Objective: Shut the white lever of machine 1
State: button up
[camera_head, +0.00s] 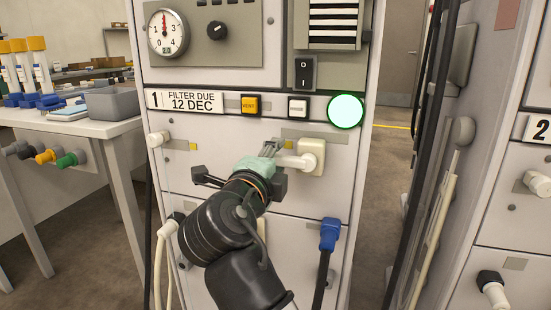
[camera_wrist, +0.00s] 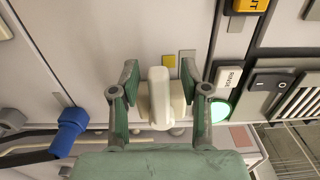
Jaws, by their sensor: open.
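The white lever (camera_head: 295,161) of machine 1 sits on its square cream mount (camera_head: 313,155) on the front panel. Its handle lies roughly level, pointing left from the mount in the head view. My gripper (camera_head: 272,150) is at the left end of the handle and partly hides it. In the wrist view, my gripper (camera_wrist: 159,74) is open, with one green-padded finger on each side of the white lever (camera_wrist: 159,97).
The machine 1 label (camera_head: 182,100) is above left. A blue connector (camera_head: 329,235) with a dark hose hangs below right. A pale hose (camera_head: 163,250) hangs at lower left. Machine 2 (camera_head: 520,215) stands right across an aisle. A side table (camera_head: 95,128) stands left.

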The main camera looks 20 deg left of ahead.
jog(key=s, duration=1.1)
jog(key=shift+s+a, duration=0.15)
jog(key=shift+s, duration=0.2)
